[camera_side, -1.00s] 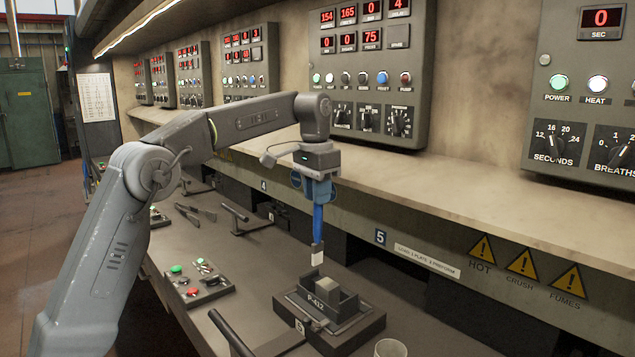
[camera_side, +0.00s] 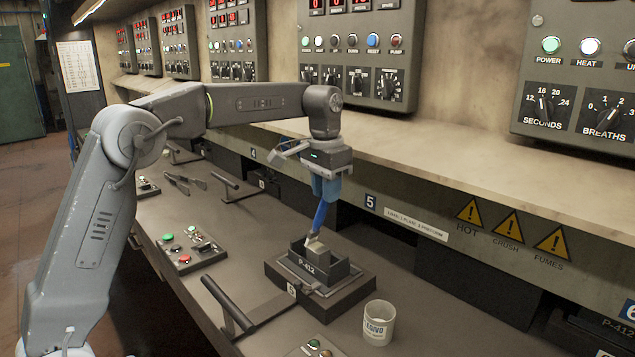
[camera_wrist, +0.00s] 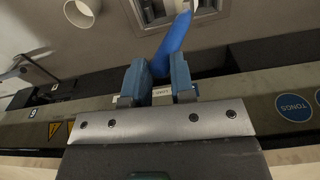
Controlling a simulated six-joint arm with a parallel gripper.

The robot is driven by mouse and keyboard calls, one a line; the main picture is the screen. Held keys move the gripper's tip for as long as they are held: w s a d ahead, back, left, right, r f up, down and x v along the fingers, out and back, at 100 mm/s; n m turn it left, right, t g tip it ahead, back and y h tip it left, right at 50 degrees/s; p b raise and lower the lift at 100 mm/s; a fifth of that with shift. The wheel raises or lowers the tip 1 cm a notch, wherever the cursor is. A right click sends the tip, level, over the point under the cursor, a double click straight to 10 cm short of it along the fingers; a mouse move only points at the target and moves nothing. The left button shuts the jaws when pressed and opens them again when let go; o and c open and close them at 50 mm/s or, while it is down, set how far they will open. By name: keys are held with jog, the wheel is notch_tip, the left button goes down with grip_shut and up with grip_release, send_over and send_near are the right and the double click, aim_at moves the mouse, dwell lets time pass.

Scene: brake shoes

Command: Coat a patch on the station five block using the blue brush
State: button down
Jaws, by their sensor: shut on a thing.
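My gripper (camera_side: 327,186) is shut on the blue brush (camera_side: 320,216), which hangs down tilted, its tip to the lower left. The brush tip is at the top of the grey block (camera_side: 316,249) at station five; I cannot tell whether it touches. In the wrist view the blue brush handle (camera_wrist: 173,45) shows between the blue fingers (camera_wrist: 159,82). Any coating on the block is too small to make out.
A white cup (camera_side: 379,323) stands right of the fixture. A lever handle (camera_side: 228,303) lies in front of it, and a button box (camera_side: 190,250) stands to the left. The shelf edge with warning signs (camera_side: 508,226) runs behind. Tongs (camera_side: 185,184) lie farther back.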

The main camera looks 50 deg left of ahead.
jog(key=a+f, duration=0.1)
jog(key=a, duration=0.1)
jog(key=a+f, duration=0.1)
jog(key=a, duration=0.1)
jog(key=shift+a+f, duration=0.2)
jog(key=shift+w+d, duration=0.25)
jog(key=shift+d, duration=0.85)
jog(key=shift+w+d, duration=0.25)
jog(key=shift+d, duration=0.85)
jog(key=shift+a, duration=2.85)
notch_tip(320, 180, up, 12)
